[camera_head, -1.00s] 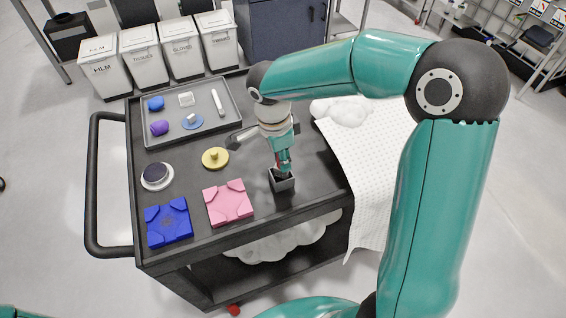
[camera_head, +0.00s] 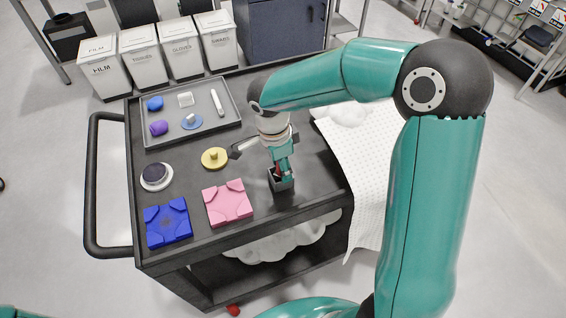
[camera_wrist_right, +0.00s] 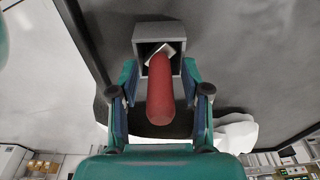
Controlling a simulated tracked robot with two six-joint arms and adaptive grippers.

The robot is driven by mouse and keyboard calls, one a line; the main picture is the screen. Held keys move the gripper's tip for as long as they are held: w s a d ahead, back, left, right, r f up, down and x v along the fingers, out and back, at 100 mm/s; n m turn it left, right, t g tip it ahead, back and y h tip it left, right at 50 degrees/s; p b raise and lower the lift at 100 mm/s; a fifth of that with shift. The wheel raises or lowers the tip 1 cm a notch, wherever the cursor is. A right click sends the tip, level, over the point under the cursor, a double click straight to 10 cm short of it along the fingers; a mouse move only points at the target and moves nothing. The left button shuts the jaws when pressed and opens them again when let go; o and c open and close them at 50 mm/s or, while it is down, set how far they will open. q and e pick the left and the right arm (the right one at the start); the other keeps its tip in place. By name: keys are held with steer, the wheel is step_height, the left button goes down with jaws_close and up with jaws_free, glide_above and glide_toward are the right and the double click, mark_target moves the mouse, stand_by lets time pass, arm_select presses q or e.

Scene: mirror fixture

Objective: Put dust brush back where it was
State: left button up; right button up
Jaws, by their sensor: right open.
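The dust brush (camera_wrist_right: 160,90) has a red handle and a pale end. It stands with that end inside a small grey box-shaped holder (camera_wrist_right: 143,33) in the right wrist view. In the head view a bit of its red handle (camera_head: 278,170) shows above the dark holder (camera_head: 283,185) near the cart's front right edge. My right gripper (camera_head: 283,174) points down just over the holder. Its fingers are open on both sides of the handle, as the right wrist view (camera_wrist_right: 160,72) shows. My left gripper is not in view.
A pink block (camera_head: 229,204), a blue block (camera_head: 168,222), a yellow knobbed disc (camera_head: 215,158) and a round white-rimmed dish (camera_head: 156,176) sit left of the holder. A grey tray (camera_head: 150,138) with small items lies at the back. A white sheet (camera_head: 372,150) hangs over the right side.

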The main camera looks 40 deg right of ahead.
steer(key=shift+r, duration=0.1)
step_height(320, 180, up, 12)
steer(key=a, duration=0.1)
steer(key=shift+w+a, duration=0.15)
steer(key=shift+a, duration=0.1)
stand_by(0.5)
